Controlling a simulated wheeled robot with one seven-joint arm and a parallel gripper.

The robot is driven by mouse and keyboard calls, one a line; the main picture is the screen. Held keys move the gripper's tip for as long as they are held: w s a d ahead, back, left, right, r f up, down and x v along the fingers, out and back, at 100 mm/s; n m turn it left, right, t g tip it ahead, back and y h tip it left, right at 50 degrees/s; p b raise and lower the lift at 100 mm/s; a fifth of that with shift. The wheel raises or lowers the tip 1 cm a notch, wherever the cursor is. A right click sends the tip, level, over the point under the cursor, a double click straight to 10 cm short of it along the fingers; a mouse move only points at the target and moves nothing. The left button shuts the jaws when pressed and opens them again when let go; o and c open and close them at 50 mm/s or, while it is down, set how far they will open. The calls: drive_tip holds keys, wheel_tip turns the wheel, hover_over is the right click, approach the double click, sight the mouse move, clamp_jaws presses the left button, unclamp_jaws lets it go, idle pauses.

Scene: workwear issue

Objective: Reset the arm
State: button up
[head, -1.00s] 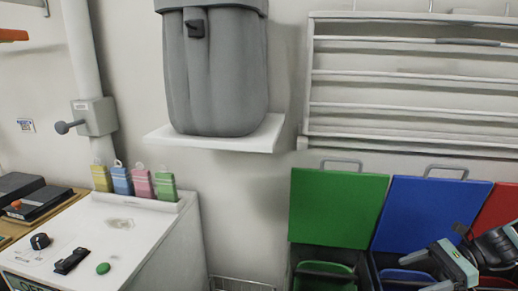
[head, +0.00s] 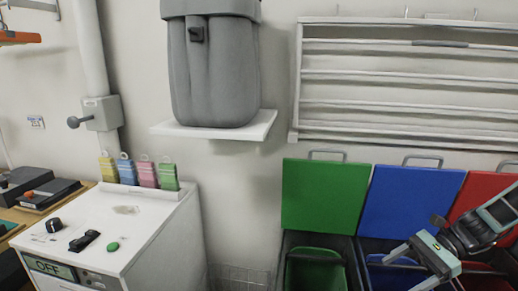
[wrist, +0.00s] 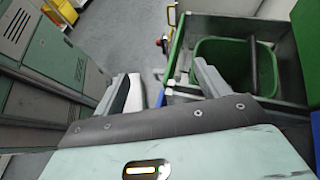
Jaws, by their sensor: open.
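My gripper (head: 400,274) is at the lower right of the head view, in front of the blue and red bins. Its two fingers are spread apart and I see nothing held between them. In the wrist view the gripper (wrist: 165,88) also shows open, with grey floor beyond the fingers. My forearm reaches in from the right edge of the head view.
Bins with raised green (head: 325,197), blue (head: 412,200) and red (head: 490,190) lids stand at the right. A white machine (head: 150,225) with colored tags stands at the left. A grey container (head: 212,75) sits on a wall shelf (head: 215,131). Green lockers (wrist: 40,60) show in the wrist view.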

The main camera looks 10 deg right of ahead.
drive_tip(key=a+r+n+g+h, duration=0.4)
drive_tip(key=a+n, duration=0.3)
drive_tip(key=a, duration=0.3)
drive_tip(key=s+a+r+n+t+h, duration=0.1)
drive_tip(key=s+a+r+n+h, duration=0.2)
drive_tip(key=s+a+n, duration=0.4)
drive_tip(key=s+a+r+n+t+h, duration=0.2)
drive_tip(key=s+a+r+n+h, duration=0.2)
drive_tip(key=a+n, duration=0.7)
drive_tip(key=shift+s+a+r+n+h, duration=0.3)
drive_tip(key=shift+s+a+r, duration=0.4)
drive_tip(key=shift+s+r, duration=0.9)
drive_tip(key=shift+s+f, duration=0.35)
